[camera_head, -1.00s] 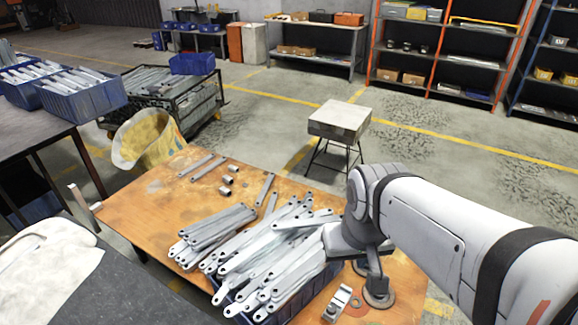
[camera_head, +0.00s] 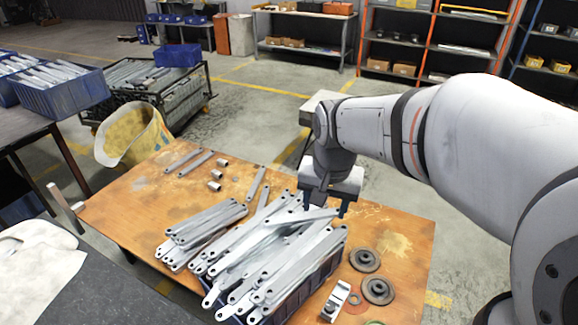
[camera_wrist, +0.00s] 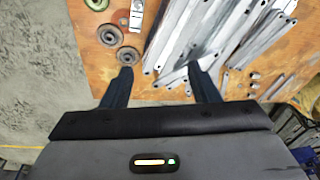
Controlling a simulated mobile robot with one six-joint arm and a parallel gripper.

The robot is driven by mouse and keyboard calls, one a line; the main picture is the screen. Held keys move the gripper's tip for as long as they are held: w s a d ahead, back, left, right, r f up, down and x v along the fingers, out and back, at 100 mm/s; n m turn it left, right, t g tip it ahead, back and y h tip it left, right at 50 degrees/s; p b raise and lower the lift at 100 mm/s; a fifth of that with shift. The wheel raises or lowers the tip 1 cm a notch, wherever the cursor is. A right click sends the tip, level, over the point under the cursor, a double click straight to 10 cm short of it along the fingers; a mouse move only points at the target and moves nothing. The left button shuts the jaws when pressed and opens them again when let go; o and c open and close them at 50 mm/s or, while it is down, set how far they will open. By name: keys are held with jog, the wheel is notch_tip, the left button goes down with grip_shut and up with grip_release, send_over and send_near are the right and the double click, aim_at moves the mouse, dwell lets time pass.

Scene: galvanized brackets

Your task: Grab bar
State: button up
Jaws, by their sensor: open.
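Several grey galvanized bars with holes at their ends (camera_head: 262,245) lie heaped in a blue bin (camera_head: 318,283) on the orange-brown table. One bar (camera_head: 300,217) lies across the top of the heap, its right end close to my gripper. My gripper (camera_head: 324,210) is open and points down at the back right of the heap. In the wrist view my gripper (camera_wrist: 160,68) has its fingers apart with no bar held between them. Bars of the heap (camera_wrist: 200,38) show just beyond the fingertips, partly behind the right finger. Whether a finger touches a bar, I cannot tell.
Two dark round discs (camera_head: 378,290) and a metal clamp-like part (camera_head: 336,301) lie right of the bin. Small cylinders (camera_head: 216,175) and loose bars (camera_head: 190,160) lie at the table's back left. A yellowish sack (camera_head: 135,135) stands beyond the left edge.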

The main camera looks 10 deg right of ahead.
jog(key=w+f+m+b, duration=0.45)
jog(key=w+f, duration=0.35)
jog(key=w, duration=0.4)
jog(key=m+g+b, duration=0.2)
jog(key=m+b, duration=0.3)
jog(key=m, duration=0.3)
send_near(303, 216)
jog(key=shift+s+a, duration=0.15)
jog(key=shift+a, duration=0.05)
jog(key=shift+w+f, duration=0.2)
jog(key=shift+f, duration=0.25)
jog(key=shift+f+b, duration=0.35)
jog(key=shift+f, duration=0.55)
jog(key=f, duration=0.2)
jog(key=f+b, duration=0.1)
jog(key=f, duration=0.2)
jog(key=shift+s+d+f, duration=0.2)
jog(key=shift+d+f, duration=0.05)
jog(key=shift+f, duration=0.1)
jog(key=shift+c, duration=0.4)
jog(key=shift+r, duration=0.1)
grip_shut()
